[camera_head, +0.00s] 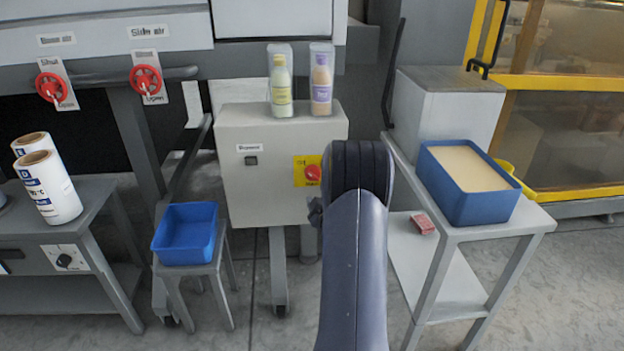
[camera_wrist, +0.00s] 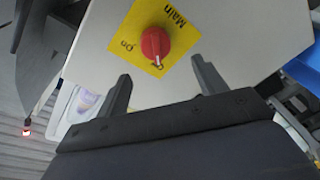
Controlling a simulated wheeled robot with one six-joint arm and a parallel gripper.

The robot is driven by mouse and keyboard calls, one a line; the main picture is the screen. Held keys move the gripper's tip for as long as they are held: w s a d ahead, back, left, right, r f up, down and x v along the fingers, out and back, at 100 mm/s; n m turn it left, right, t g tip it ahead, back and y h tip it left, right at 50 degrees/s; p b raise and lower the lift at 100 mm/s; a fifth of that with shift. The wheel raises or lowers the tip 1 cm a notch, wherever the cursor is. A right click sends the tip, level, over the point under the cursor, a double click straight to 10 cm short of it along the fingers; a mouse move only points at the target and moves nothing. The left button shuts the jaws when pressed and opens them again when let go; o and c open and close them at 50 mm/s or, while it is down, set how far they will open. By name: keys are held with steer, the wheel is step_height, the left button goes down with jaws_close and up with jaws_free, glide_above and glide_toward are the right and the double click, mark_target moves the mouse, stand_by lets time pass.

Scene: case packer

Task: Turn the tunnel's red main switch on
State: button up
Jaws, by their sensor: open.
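The red main switch (camera_head: 312,173) is a round knob on a yellow plate (camera_head: 299,170), on the front of a light grey cabinet (camera_head: 255,180). In the wrist view the knob (camera_wrist: 155,43) shows whole, with "Main" and "on" printed on the plate (camera_wrist: 135,35). A small pale mark sits at the knob's lower edge in that view, not toward "on". My gripper (camera_wrist: 161,71) is open and empty. Its two fingers point toward the plate, one to each side below the knob, and do not appear to touch it. In the head view my arm hides most of the gripper.
Two bottles (camera_head: 281,88) (camera_head: 320,88) in clear packs stand on the cabinet. A blue tray (camera_head: 185,250) is on a stool at left. A blue bin (camera_head: 455,205) is on the right table. Two red valve wheels (camera_head: 51,87) (camera_head: 146,79) are at upper left.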

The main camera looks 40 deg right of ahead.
mark_target(314, 177)
steer(key=x, duration=0.4)
steer(key=d+x, duration=0.1)
steer(key=x, duration=0.3)
steer(key=shift+s, duration=0.25)
steer(key=shift+a, duration=0.1)
steer(key=c, duration=1)
